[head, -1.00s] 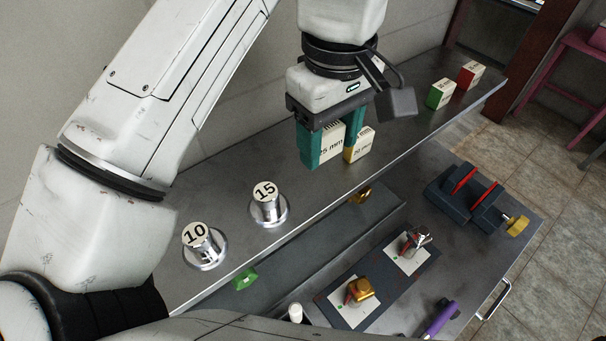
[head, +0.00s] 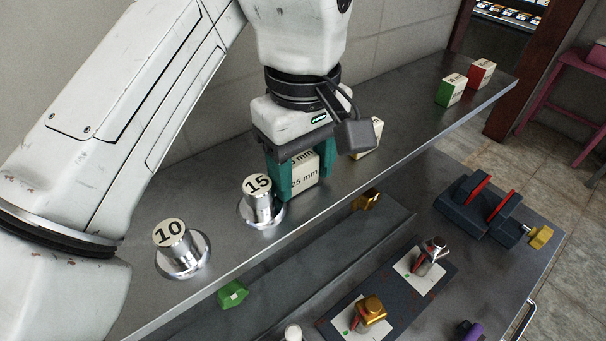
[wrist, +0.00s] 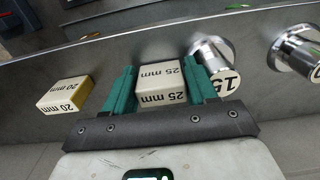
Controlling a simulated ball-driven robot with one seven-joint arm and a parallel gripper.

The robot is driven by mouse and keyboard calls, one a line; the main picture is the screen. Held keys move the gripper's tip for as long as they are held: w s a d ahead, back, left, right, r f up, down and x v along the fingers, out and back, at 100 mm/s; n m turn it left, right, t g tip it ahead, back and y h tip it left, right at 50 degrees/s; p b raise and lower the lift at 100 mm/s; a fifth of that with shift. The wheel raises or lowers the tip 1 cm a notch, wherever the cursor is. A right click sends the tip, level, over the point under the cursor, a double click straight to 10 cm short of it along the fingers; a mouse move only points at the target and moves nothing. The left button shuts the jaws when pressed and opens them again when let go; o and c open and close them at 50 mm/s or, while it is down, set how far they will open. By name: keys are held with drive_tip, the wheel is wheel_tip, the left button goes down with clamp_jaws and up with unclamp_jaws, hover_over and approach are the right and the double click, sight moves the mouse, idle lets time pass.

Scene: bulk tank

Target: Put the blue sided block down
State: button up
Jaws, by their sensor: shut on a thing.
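The block marked 25 mm (head: 304,172) is between the teal fingers of my gripper (head: 302,178), which is shut on it. The wrist view shows its pale, labelled faces (wrist: 161,82) with a finger on each side; I see no blue side. The block is at or just above the grey steel shelf (head: 345,190); I cannot tell if it touches. It is upright, between the 15 post (head: 262,203) and the pale 20 mm block (wrist: 64,95).
The 10 post (head: 178,248) stands left of the 15 post. A green-sided block (head: 451,90) and a red-sided block (head: 481,73) sit at the shelf's far end. A vise (head: 487,207) and a dark mat (head: 395,290) are on the lower bench.

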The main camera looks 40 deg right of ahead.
sight(303, 162)
drive_tip(key=o, duration=0.8)
drive_tip(key=shift+f, duration=0.1)
drive_tip(key=shift+c, duration=0.2)
wheel_tip(303, 162, up, 10)
drive_tip(key=p, duration=1)
drive_tip(key=shift+r+b, duration=0.4)
drive_tip(key=shift+r, duration=0.75)
